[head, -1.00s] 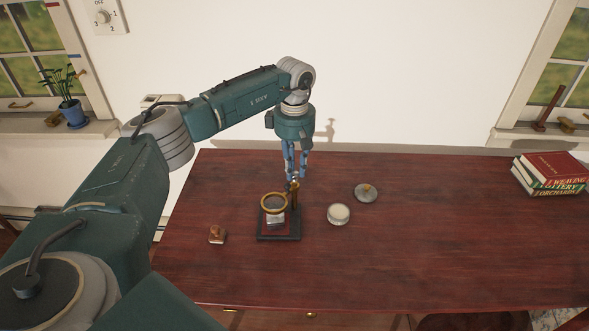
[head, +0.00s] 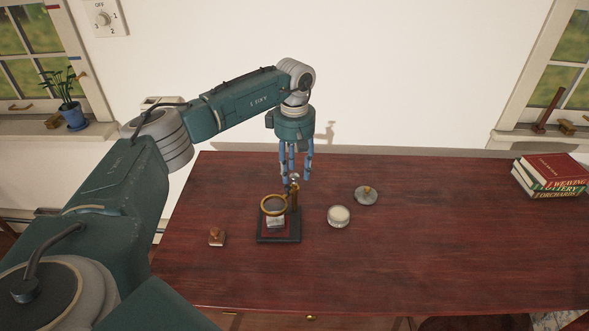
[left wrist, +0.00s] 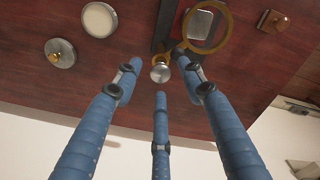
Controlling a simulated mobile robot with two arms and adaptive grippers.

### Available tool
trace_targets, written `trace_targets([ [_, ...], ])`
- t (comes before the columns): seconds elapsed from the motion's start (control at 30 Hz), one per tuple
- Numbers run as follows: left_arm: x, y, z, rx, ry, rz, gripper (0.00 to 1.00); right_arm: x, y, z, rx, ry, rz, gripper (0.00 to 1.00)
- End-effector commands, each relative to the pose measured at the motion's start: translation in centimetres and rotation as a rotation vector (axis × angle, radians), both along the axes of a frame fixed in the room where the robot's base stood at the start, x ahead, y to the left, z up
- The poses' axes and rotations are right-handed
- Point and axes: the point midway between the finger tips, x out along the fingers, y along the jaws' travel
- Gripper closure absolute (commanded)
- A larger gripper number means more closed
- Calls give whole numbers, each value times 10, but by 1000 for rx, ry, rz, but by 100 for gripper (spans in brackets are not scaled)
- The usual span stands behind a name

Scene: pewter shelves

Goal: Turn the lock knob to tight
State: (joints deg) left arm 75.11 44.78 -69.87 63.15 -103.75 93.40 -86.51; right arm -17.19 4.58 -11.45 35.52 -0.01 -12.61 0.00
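A small silver knob, the likely lock knob (left wrist: 160,72), sits at the post's top in the left wrist view. Its tight marking cannot be read. My left gripper (head: 296,178) points straight down over the post. Its three blue fingers are spread around the knob, apart from it in the left wrist view, and hold nothing. My right gripper is not in view.
A round white-topped tin (head: 339,217) and a grey lid with a brass knob (head: 366,195) lie right of the stand. A wooden stamp (head: 216,236) lies left of it. Books (head: 550,175) are stacked at the table's right end. The table's (head: 440,240) middle right is clear.

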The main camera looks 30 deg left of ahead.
Motion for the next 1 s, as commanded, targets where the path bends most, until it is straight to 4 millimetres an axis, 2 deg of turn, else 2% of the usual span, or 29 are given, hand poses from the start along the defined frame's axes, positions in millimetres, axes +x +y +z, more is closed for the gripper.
trace_targets([
  [0.27, 0, 0, 4, -1, 1, 0, 60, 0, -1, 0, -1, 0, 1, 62],
  [0.37, 0, 0, 16, 0, -1, 1, 60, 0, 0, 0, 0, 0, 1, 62],
  [0.7, 1, 0, 87, -1, -3, 0, 60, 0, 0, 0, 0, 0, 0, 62],
  [0.8, 0, -1, 103, -1, -2, -1, 60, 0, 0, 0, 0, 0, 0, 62],
  [1.0, 0, 0, 118, -1, 0, 0, 60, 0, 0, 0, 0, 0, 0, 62],
])
